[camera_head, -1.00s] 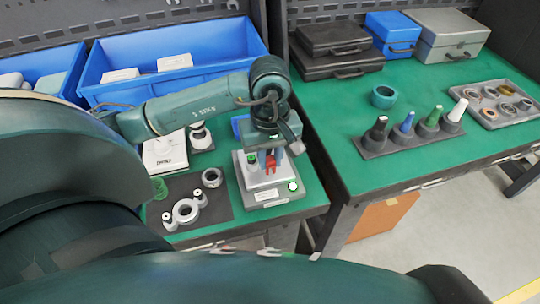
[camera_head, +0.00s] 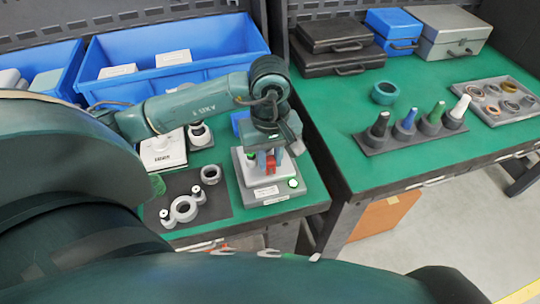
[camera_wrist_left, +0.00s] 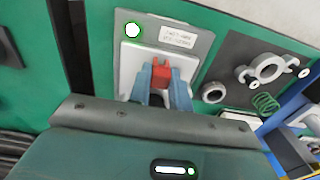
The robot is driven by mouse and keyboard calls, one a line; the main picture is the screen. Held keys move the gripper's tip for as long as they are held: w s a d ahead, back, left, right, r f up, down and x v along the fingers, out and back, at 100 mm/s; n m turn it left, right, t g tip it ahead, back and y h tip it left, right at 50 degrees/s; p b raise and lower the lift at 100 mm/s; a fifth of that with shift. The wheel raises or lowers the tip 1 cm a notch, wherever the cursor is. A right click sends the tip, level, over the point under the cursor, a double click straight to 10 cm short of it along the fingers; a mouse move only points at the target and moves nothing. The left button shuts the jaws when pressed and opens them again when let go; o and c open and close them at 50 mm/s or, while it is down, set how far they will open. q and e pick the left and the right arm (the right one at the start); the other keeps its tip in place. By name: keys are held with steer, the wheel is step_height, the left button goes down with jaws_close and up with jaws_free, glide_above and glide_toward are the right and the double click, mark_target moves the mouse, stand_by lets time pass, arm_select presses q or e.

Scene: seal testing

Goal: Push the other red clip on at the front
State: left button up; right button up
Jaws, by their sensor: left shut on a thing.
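My left gripper (camera_head: 270,159) points down over the grey test fixture (camera_head: 284,194) near the front of the left bench. It is shut on a small red clip (camera_head: 271,167). In the left wrist view the blue-grey fingers (camera_wrist_left: 160,84) hold the red clip (camera_wrist_left: 160,70) from both sides, against the white part of the fixture (camera_wrist_left: 133,58). I cannot tell whether the clip is seated. A small green part (camera_head: 251,155) shows beside the fingers; a second red clip is not clearly visible. My right gripper is not in view.
A dark mat (camera_head: 217,207) left of the fixture holds a grey two-lug ring part (camera_head: 184,209) and a small ring (camera_head: 210,174). A white box (camera_head: 163,152) lies behind. Blue bins (camera_head: 185,85) stand at the back. The right bench carries a rack of coloured-tip tools (camera_head: 412,137).

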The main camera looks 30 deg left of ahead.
arm_select(q)
steer(key=shift+f+b, duration=0.4)
steer(key=shift+f, duration=0.05)
steer(key=o, duration=1)
steer(key=shift+r+p, duration=1.6)
steer(key=shift+r, duration=1.4)
steer(key=shift+r+p, duration=0.3)
steer(key=shift+r, duration=0.25)
